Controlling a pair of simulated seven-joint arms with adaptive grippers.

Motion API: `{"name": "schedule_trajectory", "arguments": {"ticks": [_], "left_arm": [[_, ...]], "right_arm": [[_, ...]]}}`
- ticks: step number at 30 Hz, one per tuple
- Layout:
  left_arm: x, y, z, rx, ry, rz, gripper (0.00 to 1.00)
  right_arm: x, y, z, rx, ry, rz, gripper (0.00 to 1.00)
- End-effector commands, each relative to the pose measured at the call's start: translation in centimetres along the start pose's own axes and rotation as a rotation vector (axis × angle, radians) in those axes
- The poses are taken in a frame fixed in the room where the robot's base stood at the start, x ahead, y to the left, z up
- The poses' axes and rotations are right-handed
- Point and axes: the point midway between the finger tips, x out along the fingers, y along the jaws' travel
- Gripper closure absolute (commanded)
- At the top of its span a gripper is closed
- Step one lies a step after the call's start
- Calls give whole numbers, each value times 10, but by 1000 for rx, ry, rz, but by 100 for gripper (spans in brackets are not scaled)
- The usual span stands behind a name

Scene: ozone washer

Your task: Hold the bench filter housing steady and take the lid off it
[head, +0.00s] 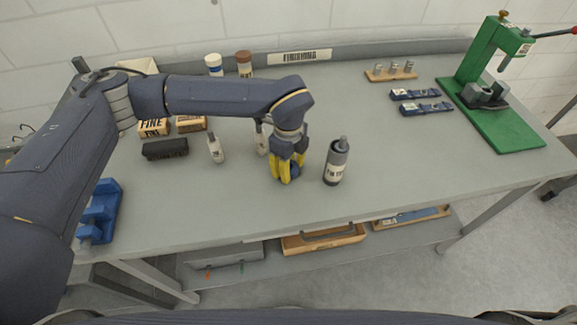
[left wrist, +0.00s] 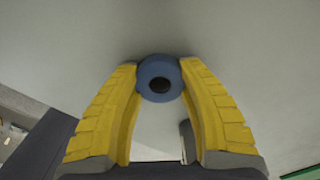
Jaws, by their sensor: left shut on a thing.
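My left gripper (head: 287,176) has yellow fingers and points down low over the middle of the bench. It is shut on a small blue round thing with a dark centre, probably the bench filter housing; a little blue shows between the fingers in the head view. In the left wrist view, the blue round thing (left wrist: 160,66) sits between the fingertips of the left gripper (left wrist: 159,82), seen end-on. I cannot tell its lid from its body; the fingers hide its sides. My right gripper is not in view.
A dark bottle with a pale label (head: 337,163) stands close right of the left gripper. A green press (head: 490,90) stands far right. The bench (head: 410,165) is clear right of the dark bottle.

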Motion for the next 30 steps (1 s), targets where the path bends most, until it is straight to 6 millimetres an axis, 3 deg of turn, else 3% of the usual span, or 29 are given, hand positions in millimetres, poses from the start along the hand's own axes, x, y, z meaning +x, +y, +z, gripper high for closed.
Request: {"name": "schedule_trajectory", "arguments": {"ticks": [9, 10, 14, 23, 30], "left_arm": [[3, 0, 0, 0, 0, 0, 96], [3, 0, 0, 0, 0, 0, 57], [2, 0, 0, 0, 0, 0, 41], [1, 0, 0, 0, 0, -1, 40], [-26, -1, 0, 0, -1, -4, 40]], "right_arm": [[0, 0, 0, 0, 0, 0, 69], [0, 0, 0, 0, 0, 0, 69], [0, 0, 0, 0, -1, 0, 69], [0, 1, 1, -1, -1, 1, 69], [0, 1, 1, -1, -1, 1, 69]]}}
